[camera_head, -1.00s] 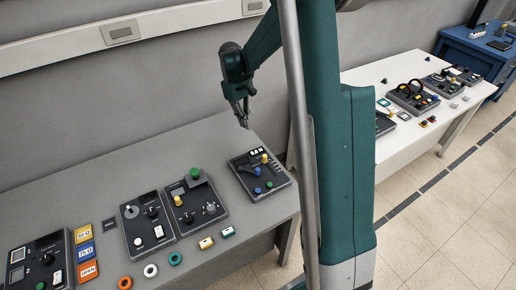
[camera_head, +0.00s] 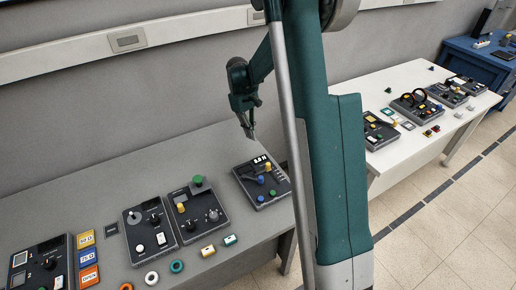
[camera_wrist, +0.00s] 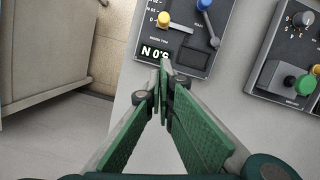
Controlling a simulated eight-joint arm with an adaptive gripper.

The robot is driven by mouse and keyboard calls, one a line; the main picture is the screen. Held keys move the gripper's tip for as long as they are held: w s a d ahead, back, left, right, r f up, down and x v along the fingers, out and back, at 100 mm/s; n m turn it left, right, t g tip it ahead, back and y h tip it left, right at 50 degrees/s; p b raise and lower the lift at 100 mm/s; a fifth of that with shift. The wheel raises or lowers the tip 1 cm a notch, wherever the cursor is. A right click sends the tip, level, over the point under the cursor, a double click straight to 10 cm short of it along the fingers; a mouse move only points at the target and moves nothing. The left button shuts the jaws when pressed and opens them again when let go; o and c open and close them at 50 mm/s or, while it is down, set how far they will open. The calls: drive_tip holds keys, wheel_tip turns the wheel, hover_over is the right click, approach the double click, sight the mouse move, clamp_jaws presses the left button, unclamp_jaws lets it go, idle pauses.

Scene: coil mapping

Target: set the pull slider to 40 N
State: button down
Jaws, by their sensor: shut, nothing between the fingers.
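The panel with the small display (camera_head: 261,160) stands at the right end of the grey table. In the wrist view its display (camera_wrist: 157,52) is upside down and seems to read 5.0 N. A yellow knob (camera_wrist: 164,19) and a blue-ended lever (camera_wrist: 213,41) show above it. The yellow knob also shows in the head view (camera_head: 268,166). Which control is the pull slider is not clear, as much of the panel is cut off in the wrist view. My gripper (camera_head: 251,136) is shut and empty, above the panel's display edge; its fingertips (camera_wrist: 165,62) overlap the display in the wrist view.
A neighbouring panel (camera_wrist: 293,55) has a dial and a green knob. More panels, coloured tiles and rings lie along the grey table (camera_head: 100,190). A white table (camera_head: 370,72) with other panels stands to the right. The wall is close behind the grey table.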

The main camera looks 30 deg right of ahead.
sight(268, 167)
drive_tip(key=x, duration=0.9)
drive_tip(key=shift+f+b, duration=0.25)
drive_tip(key=shift+b, duration=0.1)
drive_tip(key=shift+s+f, duration=0.25)
drive_tip(key=shift+s+d+r, duration=0.1)
drive_tip(key=shift+s+d, duration=0.15)
drive_tip(key=shift+s, duration=0.65)
drive_tip(key=shift+s+d, duration=0.25)
drive_tip(key=shift+s, duration=0.6)
drive_tip(key=shift+s, duration=0.1)
drive_tip(key=s+b, duration=0.1)
drive_tip(key=s, duration=0.7)
drive_tip(key=shift+s+b, duration=0.2)
drive_tip(key=shift+b, duration=0.15)
